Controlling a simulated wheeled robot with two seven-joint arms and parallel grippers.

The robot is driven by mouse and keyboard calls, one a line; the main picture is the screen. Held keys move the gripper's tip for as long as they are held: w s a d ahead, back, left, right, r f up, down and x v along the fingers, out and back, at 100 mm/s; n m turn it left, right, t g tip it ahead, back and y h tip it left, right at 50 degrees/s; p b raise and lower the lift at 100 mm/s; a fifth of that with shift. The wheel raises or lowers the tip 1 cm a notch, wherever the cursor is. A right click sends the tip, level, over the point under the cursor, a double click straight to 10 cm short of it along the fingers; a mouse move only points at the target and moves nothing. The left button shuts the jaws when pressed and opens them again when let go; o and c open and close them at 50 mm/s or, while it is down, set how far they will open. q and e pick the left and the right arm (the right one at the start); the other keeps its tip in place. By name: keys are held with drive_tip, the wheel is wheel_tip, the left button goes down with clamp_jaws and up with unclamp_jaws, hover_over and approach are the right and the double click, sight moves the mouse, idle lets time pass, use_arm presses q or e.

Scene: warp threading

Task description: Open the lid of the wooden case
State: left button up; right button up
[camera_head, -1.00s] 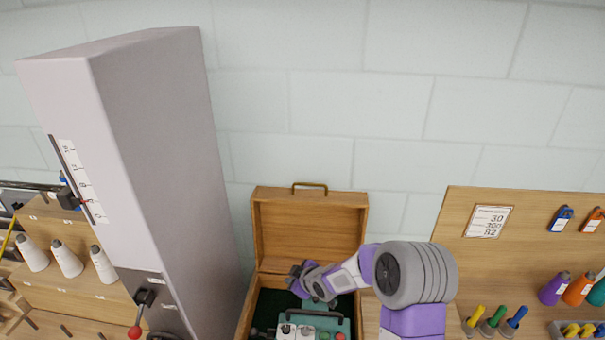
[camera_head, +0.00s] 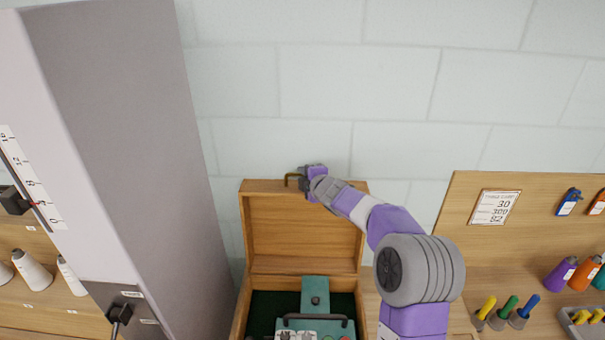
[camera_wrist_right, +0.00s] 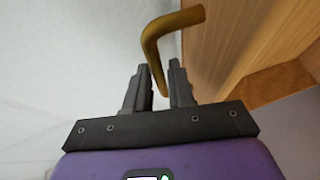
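The wooden case (camera_head: 236,316) stands at the lower middle of the head view. Its lid (camera_head: 300,232) is raised, upright or nearly so, at the back, with the inside showing. A brass handle (camera_head: 290,177) is on the lid's top edge. It also shows in the right wrist view (camera_wrist_right: 165,35). My right gripper (camera_head: 302,179) is at this handle. In the wrist view the fingers (camera_wrist_right: 161,75) are apart, with one end of the handle at the gap between their tips; contact cannot be told. My left gripper is not in view.
A green device (camera_head: 315,298) sits inside the case on dark lining. A tall grey cabinet (camera_head: 120,130) stands to the left. A wooden pegboard (camera_head: 460,230) and coloured tools (camera_head: 510,305) are to the right. A pale block wall is behind the lid.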

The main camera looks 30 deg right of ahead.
drive_tip(key=shift+w+f, duration=0.2)
drive_tip(key=shift+w, duration=0.45)
clamp_jaws()
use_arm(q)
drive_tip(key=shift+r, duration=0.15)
